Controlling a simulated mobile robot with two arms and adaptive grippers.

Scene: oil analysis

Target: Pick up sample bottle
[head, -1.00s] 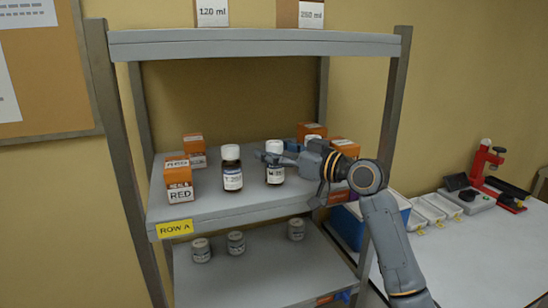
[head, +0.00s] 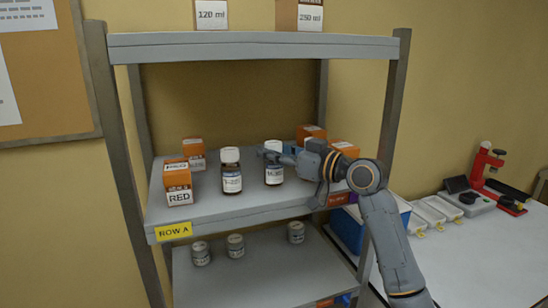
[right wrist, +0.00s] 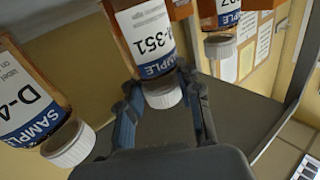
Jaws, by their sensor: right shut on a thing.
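A brown sample bottle (head: 274,176) with a white cap and white label is on the middle shelf. My right gripper (head: 272,156) comes in from the right and is shut on it near its cap. In the right wrist view, which is upside down, the bottle (right wrist: 148,40) reads "351" and its cap (right wrist: 162,95) sits between the two fingers of the gripper (right wrist: 160,98). Whether its base is clear of the shelf cannot be told. A second sample bottle (head: 231,178) stands to its left. A third bottle (right wrist: 222,12) shows in the wrist view. My left gripper is not in view.
Orange-and-white boxes (head: 178,180) stand on the shelf (head: 225,208) at the left, and others (head: 310,132) behind my right gripper. Small jars (head: 236,246) stand on the lower shelf. A blue bin (head: 347,230) and trays (head: 428,212) are on the table at the right.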

